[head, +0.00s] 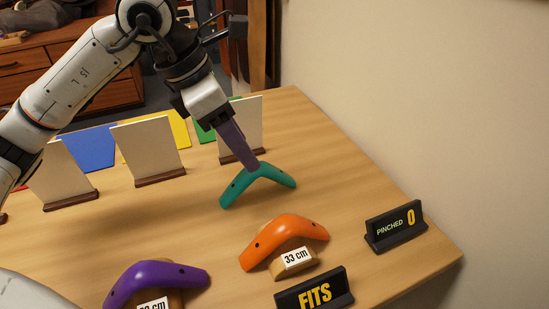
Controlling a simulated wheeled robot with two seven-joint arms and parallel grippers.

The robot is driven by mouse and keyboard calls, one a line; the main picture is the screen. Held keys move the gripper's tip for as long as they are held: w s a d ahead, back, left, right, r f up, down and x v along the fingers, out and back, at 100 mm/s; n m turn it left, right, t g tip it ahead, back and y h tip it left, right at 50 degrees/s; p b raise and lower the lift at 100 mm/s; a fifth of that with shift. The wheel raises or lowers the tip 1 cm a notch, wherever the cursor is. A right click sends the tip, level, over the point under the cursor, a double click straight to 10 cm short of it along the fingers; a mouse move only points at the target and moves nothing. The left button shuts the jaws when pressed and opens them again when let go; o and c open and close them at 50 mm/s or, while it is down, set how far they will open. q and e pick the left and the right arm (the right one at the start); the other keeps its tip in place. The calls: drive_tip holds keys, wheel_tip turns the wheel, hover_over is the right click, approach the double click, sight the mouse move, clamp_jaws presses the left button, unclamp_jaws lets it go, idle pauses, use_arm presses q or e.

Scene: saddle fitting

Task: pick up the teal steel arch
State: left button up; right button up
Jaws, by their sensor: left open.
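The teal steel arch (279,176) lies on the wooden table, right of the middle, in front of a white upright panel. It is a bent bar with dark holes near its ends. My left gripper (252,167) points down at the arch's peak, with its fingertips at or just over it. The jaws are open, but the gap between the fingers is hard to see from here. I cannot tell whether the fingers touch the arch. My right gripper is not in view.
An orange arch (284,232) and a purple arch (155,275) rest on labelled wooden blocks in front. White panels (150,149) stand behind on brown bases. A FITS sign (315,295) and a PINCHED 0 sign (396,226) stand at right. A wall borders the table's right side.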

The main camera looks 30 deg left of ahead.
sight(258, 176)
use_arm(q)
drive_tip(key=f, duration=0.1)
drive_tip(key=d+f, duration=0.1)
drive_tip(key=f, duration=0.1)
drive_tip(key=shift+f, duration=0.2)
drive_tip(key=x, duration=0.5)
drive_tip(key=shift+a, duration=0.15)
drive_tip(key=shift+w+f, duration=0.15)
drive_tip(key=shift+f, duration=0.25)
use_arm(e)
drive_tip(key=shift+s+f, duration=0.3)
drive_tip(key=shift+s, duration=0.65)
use_arm(q)
drive_tip(key=shift+r, duration=0.1)
clamp_jaws()
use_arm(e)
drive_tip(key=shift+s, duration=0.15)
